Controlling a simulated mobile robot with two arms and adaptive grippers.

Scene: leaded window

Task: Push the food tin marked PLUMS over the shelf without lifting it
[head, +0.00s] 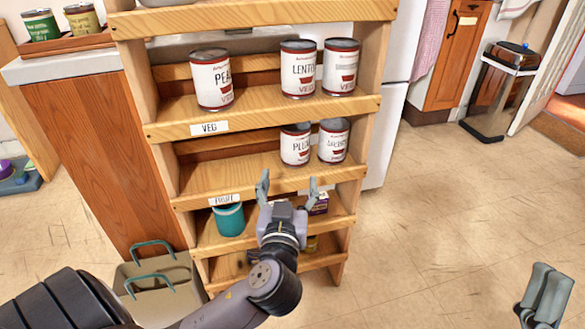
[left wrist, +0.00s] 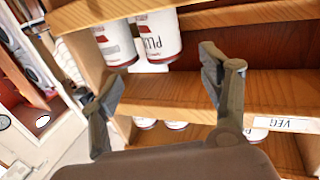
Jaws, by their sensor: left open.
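The PLUMS tin (head: 296,146), white with dark red bands, stands upright on the FRUIT shelf (head: 235,178), toward its right end. It also shows at the top of the left wrist view (left wrist: 158,42). A similar tin (head: 333,141) stands close to its right. My left gripper (head: 288,183) is open and empty, in front of the FRUIT shelf's front edge and just below the tin in the head view. Its fingers are apart from the tin. My right gripper (head: 545,295) shows at the lower right, away from the shelves; its opening is unclear.
The VEG shelf (head: 270,114) above holds several tins. The FRUIT shelf is bare left of the PLUMS tin. A teal container (head: 229,219) and a purple box (head: 319,204) are on the shelf below. A beige bin (head: 158,285) stands on the floor at left.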

